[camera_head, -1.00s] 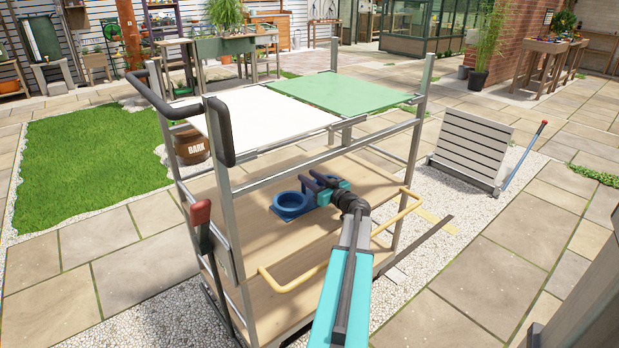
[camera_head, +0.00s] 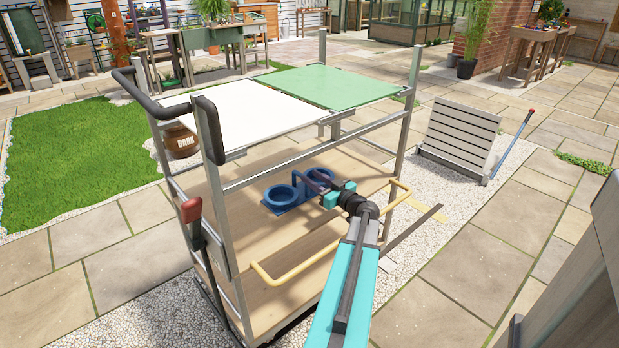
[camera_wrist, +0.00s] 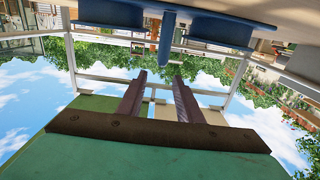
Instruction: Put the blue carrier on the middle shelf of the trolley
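The blue carrier (camera_head: 277,207) lies flat on the wooden middle shelf (camera_head: 235,225) of the trolley, under the white and green top. Its round rings face left, and a handle rises beside them. In the wrist view, which is upside down, the carrier's blue rings (camera_wrist: 215,30) and upright post (camera_wrist: 167,45) show at the top. My gripper (camera_wrist: 159,76) is open, its two fingers apart with nothing held. The post lies beyond the fingertips. In the head view my gripper (camera_head: 318,186) is at the carrier's right side, between the shelves.
The trolley's metal posts (camera_head: 402,125) and yellow rail (camera_head: 300,268) frame the shelf on my side. A lower wooden shelf (camera_head: 275,300) lies beneath. A grey slatted panel (camera_head: 458,135) stands on the gravel to the right.

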